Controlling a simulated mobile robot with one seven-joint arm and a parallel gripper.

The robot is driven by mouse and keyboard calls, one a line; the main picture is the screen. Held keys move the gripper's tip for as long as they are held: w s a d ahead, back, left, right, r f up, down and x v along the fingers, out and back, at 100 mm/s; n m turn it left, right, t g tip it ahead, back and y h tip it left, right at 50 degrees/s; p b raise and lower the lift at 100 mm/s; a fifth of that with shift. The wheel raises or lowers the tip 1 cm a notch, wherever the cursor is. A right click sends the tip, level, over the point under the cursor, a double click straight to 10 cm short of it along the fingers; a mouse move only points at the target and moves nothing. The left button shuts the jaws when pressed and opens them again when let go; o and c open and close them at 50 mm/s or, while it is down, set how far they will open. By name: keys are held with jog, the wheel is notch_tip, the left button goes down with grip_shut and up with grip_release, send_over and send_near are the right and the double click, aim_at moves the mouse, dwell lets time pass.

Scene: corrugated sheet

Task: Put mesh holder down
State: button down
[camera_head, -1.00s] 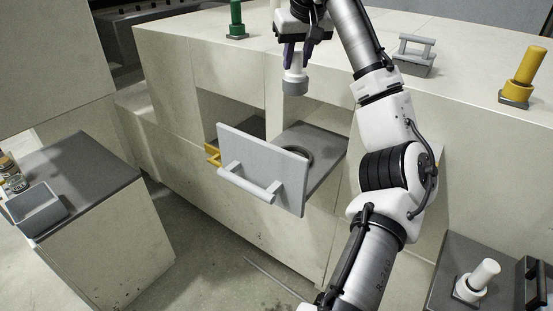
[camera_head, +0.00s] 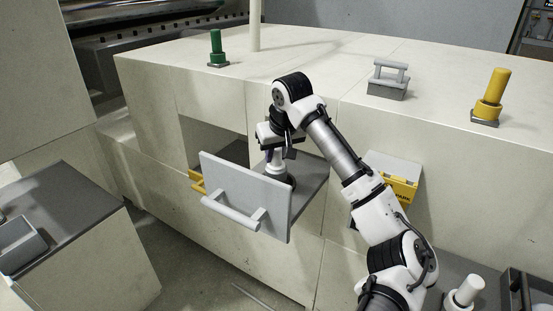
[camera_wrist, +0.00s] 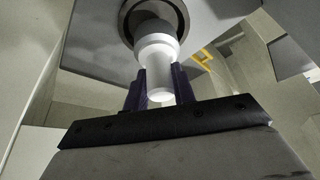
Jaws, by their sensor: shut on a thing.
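The mesh holder is a white stepped cylinder (camera_head: 276,166) (camera_wrist: 158,50). My gripper (camera_head: 274,154) (camera_wrist: 160,82) is shut on it, with a dark finger on either side. The holder is upright over the pulled-out grey drawer (camera_head: 222,183), behind its front panel. In the wrist view its far end meets a dark round ring (camera_wrist: 183,14) on the drawer floor. I cannot tell whether it is fully seated in the ring. The panel hides part of the drawer floor.
A green post (camera_head: 216,48), a grey handled block (camera_head: 388,80) and a yellow post (camera_head: 490,95) stand on the counter. A yellow bracket (camera_head: 197,181) is left of the drawer. A white holder (camera_head: 465,292) stands at lower right.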

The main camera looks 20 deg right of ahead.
jog(key=shift+f, duration=1.1)
jog(key=shift+f, duration=0.2)
jog(key=c, duration=1.2)
grip_release()
jog(key=shift+o, duration=0.2)
jog(key=shift+r, duration=0.1)
jog(key=b+v, duration=0.1)
jog(key=v, duration=1.1)
jog(key=shift+r, duration=0.1)
